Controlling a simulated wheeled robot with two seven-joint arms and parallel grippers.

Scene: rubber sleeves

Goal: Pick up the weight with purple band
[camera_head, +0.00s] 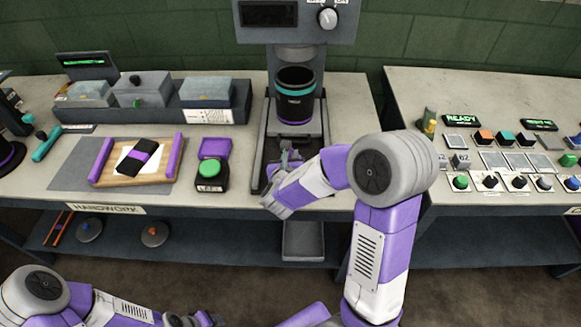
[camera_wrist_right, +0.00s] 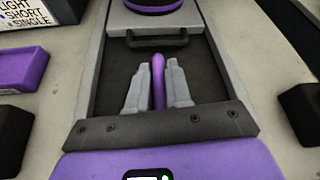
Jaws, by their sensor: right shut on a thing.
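My right gripper (camera_head: 287,160) is low over the dark tray of the press-like machine. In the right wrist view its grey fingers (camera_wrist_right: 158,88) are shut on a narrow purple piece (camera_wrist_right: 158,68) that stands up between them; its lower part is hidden. A black cylinder with a teal band and a purple lower band (camera_head: 295,100) stands beyond the gripper under the machine head; its purple band shows in the wrist view (camera_wrist_right: 155,8). A black piece with a purple band (camera_head: 140,155) lies on a wooden board. My left gripper (camera_head: 197,320) is at the bottom edge, fingers unclear.
Grey bins (camera_head: 142,90) sit at the back left. The right bench holds a control panel (camera_head: 510,160) with several knobs. A lower shelf holds round discs (camera_head: 155,235).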

